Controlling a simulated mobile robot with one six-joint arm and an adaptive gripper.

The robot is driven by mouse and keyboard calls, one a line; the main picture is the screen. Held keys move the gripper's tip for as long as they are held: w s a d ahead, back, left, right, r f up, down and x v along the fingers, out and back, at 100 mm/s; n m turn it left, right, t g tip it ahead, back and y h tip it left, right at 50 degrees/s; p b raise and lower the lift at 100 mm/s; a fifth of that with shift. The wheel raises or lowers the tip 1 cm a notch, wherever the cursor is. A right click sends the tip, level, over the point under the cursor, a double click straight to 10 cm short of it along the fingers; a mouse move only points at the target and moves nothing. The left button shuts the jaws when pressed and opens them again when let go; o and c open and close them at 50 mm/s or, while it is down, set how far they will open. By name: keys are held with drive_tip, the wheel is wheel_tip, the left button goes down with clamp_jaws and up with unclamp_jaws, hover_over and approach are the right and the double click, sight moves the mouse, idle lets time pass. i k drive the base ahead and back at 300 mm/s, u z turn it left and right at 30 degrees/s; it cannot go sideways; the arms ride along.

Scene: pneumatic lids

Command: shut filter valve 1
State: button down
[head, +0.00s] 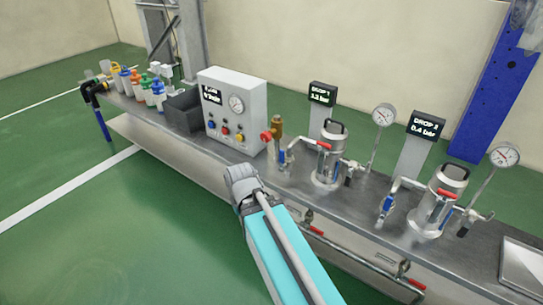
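Two steel filter housings stand on the metal bench. The left one (328,162) is by the display whose text looks like DROP 1 (322,94); the right one (436,204) is by the DROP 2 display (427,127). A small blue valve handle (282,158) hangs on the pipe left of the left housing. A red handle (324,145) lies across that housing's front. No label shows which is filter valve 1. My arm reaches up from the bottom, its grey joint in front of the bench edge. My gripper is not visible.
Gauges on stalks rise beside each housing. Bottles (135,87) and a dark bin (184,112) are farther left.

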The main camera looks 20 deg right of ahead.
sight(282, 154)
drive_tip(key=u, duration=0.15)
drive_tip(key=k, duration=1.5)
drive_tip(key=z, duration=0.45)
drive_tip(key=i, duration=1)
drive_tip(key=u, duration=0.1)
